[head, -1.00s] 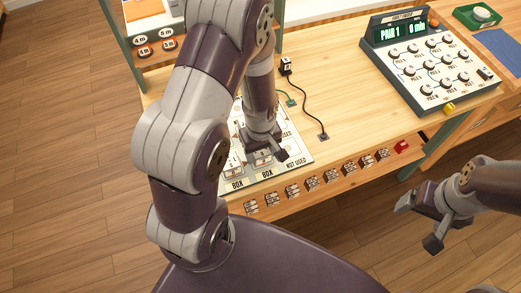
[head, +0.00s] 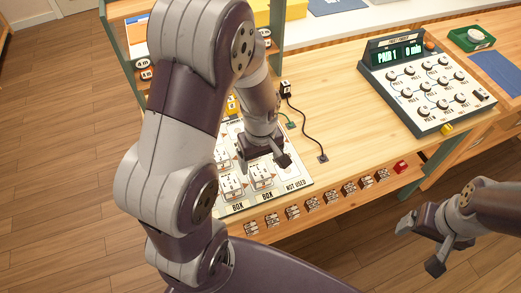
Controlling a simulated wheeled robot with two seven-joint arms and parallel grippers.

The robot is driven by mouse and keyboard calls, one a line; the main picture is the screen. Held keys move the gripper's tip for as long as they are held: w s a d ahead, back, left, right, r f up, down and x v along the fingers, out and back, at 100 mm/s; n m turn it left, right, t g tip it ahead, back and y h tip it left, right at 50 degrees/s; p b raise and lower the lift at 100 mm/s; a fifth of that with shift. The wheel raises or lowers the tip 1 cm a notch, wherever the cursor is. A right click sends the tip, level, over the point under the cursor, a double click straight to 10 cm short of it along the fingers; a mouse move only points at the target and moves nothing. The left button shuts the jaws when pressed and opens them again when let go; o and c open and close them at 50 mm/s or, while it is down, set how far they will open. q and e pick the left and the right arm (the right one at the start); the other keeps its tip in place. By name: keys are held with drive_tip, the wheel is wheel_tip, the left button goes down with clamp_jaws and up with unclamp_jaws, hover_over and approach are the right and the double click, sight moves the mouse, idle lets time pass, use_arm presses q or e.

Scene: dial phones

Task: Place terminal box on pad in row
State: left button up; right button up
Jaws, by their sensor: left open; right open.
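A white printed board (head: 296,172) lies on the table, with labelled places that read "BOX" and "NOT USED" along its near side. Two white terminal boxes stand on it side by side: one at the left (head: 231,184) and one to its right (head: 261,174). My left gripper (head: 268,156) is open just behind the right-hand box, over the board. Whether it touches anything is hard to tell. My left arm hides the board's left and far parts. My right gripper (head: 421,246) is open and empty, off the table's front at the right.
A dial console (head: 428,88) stands at the back right. A black cord (head: 307,118) lies behind the board. The table between cord and console is clear.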

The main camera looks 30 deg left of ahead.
sight(260, 173)
use_arm(q)
drive_tip(key=s+d+r+m+t, duration=0.1)
drive_tip(key=s+d+r+m, duration=0.1)
drive_tip(key=s+r+m, duration=0.2)
drive_tip(key=shift+s+d+r+m+p, duration=0.2)
drive_tip(key=shift+r+m+p, duration=0.25)
drive_tip(key=shift+r+m, duration=1.95)
drive_tip(key=shift+f+m, duration=0.7)
